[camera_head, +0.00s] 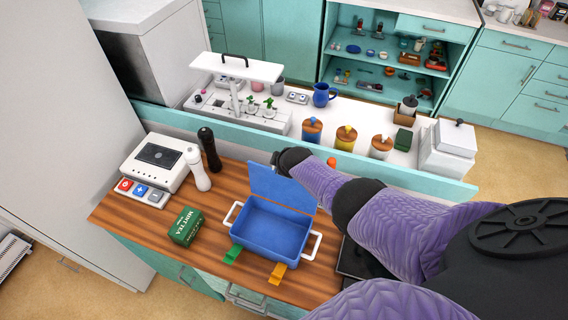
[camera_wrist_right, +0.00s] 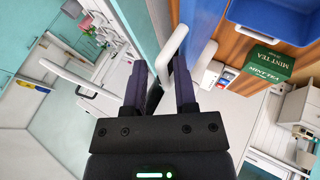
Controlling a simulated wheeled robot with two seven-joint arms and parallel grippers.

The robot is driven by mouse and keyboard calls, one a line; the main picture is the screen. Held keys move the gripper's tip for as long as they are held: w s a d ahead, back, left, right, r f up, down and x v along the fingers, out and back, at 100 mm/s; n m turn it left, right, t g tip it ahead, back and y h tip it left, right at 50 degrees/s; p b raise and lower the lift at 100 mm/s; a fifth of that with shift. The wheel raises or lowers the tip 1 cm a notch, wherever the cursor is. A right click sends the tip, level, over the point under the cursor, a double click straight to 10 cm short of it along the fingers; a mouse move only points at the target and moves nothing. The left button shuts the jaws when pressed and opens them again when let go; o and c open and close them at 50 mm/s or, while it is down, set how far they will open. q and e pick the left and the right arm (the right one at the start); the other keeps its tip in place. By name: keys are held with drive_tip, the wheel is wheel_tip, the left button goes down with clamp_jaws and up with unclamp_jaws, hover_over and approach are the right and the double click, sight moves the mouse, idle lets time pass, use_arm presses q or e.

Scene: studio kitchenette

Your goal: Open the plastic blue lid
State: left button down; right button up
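The blue plastic box (camera_head: 268,234) stands on the wooden counter, with a white handle on each side. Its blue lid (camera_head: 281,187) is raised, tilted up along the back edge, and the inside shows empty. My right gripper (camera_head: 279,157) is behind the lid's upper edge, partly hidden. In the right wrist view its fingers (camera_wrist_right: 160,68) are apart, with a white bar near the tips; the lid (camera_wrist_right: 202,25) and box (camera_wrist_right: 278,22) are at the right. My left gripper is out of view.
A green mint tea box (camera_head: 186,227), white shaker (camera_head: 198,170) and dark mill (camera_head: 209,151) stand left of the box, near a white appliance (camera_head: 156,160). A raised teal ledge (camera_head: 400,178) runs behind the counter, with canisters beyond. My right arm covers the counter's right side.

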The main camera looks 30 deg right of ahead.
drive_tip(key=shift+s+f, duration=0.2)
drive_tip(key=shift+f, duration=0.05)
drive_tip(key=p+v, duration=0.9)
drive_tip(key=v, duration=0.1)
drive_tip(key=shift+w+r, duration=0.15)
drive_tip(key=shift+w, duration=0.05)
